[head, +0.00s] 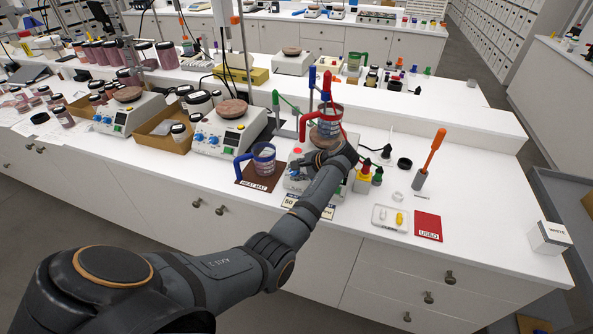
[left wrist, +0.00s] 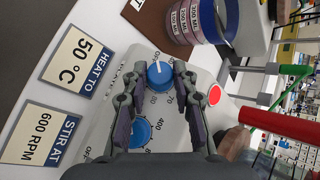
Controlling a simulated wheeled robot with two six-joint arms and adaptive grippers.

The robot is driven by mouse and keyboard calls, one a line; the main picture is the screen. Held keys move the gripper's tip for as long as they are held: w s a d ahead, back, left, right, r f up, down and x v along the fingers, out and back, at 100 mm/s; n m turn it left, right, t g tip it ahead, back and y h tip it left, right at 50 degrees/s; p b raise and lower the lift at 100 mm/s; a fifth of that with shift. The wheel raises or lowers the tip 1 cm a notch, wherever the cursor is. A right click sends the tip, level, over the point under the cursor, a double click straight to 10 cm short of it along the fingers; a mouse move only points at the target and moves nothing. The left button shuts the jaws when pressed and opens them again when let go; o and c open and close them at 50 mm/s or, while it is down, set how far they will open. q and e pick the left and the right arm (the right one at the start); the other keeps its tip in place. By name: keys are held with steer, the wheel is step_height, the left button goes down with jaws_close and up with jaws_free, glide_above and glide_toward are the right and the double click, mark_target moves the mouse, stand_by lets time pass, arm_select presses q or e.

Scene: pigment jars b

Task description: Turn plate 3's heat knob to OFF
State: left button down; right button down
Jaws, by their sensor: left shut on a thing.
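Plate 3 (head: 294,187) is a white hotplate at the bench front, mostly hidden by my left arm. In the left wrist view its blue heat knob (left wrist: 160,78) sits between the fingers of my left gripper (left wrist: 158,88), which are shut on it. The knob's white mark points toward the small OFF lettering. A second blue knob (left wrist: 140,133), with numbers around it, lies beside the left finger. A red lamp (left wrist: 214,95) shows on the panel. In the head view my left gripper (head: 306,168) is low at the plate's front. My right gripper is not in view.
A blue-handled beaker (head: 263,160) stands on a dark mat left of the plate. A red-handled beaker (head: 328,122) is above the plate's back. Cards (left wrist: 74,60) reading 50 °C and 600 RPM stand in front. Dropper bottles (head: 364,178) and a tray (head: 391,218) are at right.

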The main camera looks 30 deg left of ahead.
arm_select(q)
steer(key=c, duration=1.1)
jaws_free()
steer(key=shift+f, duration=0.1)
steer(key=shift+o, duration=0.2)
steer(key=v, duration=1.2)
steer(key=shift+a, duration=0.1)
